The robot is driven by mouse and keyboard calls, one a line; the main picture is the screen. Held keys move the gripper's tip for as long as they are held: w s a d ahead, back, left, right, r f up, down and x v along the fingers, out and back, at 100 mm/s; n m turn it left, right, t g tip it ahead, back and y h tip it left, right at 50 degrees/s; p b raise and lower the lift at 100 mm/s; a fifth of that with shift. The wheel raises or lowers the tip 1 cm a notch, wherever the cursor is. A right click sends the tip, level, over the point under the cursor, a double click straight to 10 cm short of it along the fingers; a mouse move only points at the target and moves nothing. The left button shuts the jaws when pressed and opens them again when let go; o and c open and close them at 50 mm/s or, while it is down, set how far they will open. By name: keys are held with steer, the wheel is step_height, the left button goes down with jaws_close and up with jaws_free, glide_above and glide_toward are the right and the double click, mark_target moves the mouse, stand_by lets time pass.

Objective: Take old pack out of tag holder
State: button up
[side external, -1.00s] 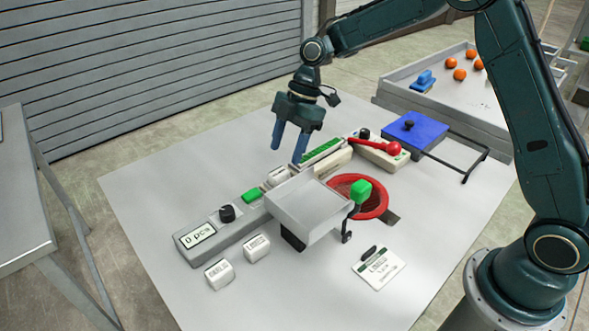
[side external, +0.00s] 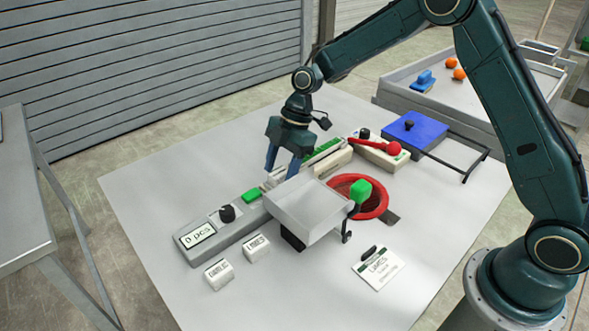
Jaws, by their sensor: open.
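A small white pack (side external: 273,180) sits in the tag holder, on the long grey console (side external: 240,233) behind the green button. My gripper (side external: 281,173) is open, its two blue fingers pointing down around or just beside this pack. The fingers partly cover the pack, and I cannot tell whether they touch it. Two similar white packs stand on the table in front of the console: one looks marked LIMES (side external: 257,248), the other (side external: 219,274) perhaps GARLIC.
A card (side external: 378,267) lies at the front. A blue box (side external: 415,130) is at back right. The table's left side is clear.

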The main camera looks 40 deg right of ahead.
mark_target(281, 171)
stand_by(0.4)
steer(key=c, duration=1.1)
steer(key=shift+o, duration=0.2)
steer(key=shift+r, duration=0.1)
step_height(281, 171, up, 20)
stand_by(0.5)
